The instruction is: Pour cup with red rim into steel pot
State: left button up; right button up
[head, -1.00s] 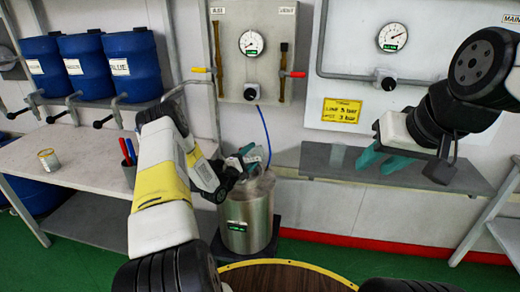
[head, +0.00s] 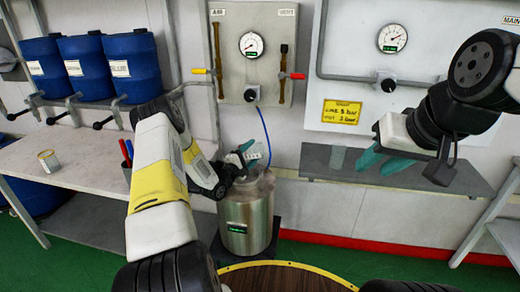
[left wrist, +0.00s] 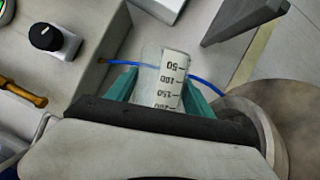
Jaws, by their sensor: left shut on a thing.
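My left gripper (head: 243,157) is shut on a clear cup (head: 262,150) above the steel pot (head: 247,215). In the left wrist view the cup (left wrist: 163,78) sits between the teal fingers and shows dark scale marks. The cup looks tilted over the pot's top; its rim colour and contents cannot be made out. The pot stands on a dark base, its opening partly hidden by the gripper and cup. In the left wrist view the pot's round edge (left wrist: 285,105) shows at right. My right gripper (head: 385,162) is open and empty, in front of the wall shelf.
Another small cup (head: 48,161) stands on the left bench (head: 75,172), with a pen holder (head: 127,172) near its right end. Blue drums (head: 130,65) stand behind. A gauge panel (head: 253,75) with a blue hose is above the pot. The wall shelf (head: 450,180) is at right.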

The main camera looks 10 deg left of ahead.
pick_arm(q)
jog(key=shift+r, duration=0.5)
jog(key=m, duration=0.1)
jog(key=m+g, duration=0.1)
jog(key=m, duration=0.1)
jog(key=shift+r, duration=0.25)
jog(key=m, duration=0.2)
jog(key=m+g+y, duration=0.1)
jog(key=m, duration=0.1)
jog(key=m+g+y, duration=0.1)
jog(key=shift+d+r+m, duration=0.15)
jog(key=shift+r+m, duration=0.15)
jog(key=shift+m, duration=0.1)
jog(key=m+y, duration=0.2)
jog(key=m, duration=0.1)
jog(key=m+g+y, duration=0.1)
jog(key=m, duration=0.1)
jog(key=shift+r, duration=0.25)
jog(key=shift+r+m+y, duration=0.15)
jog(key=shift+m+y, duration=0.75)
jog(key=shift+m, duration=0.1)
jog(key=shift+m+y, duration=0.3)
jog(key=shift+m, duration=0.2)
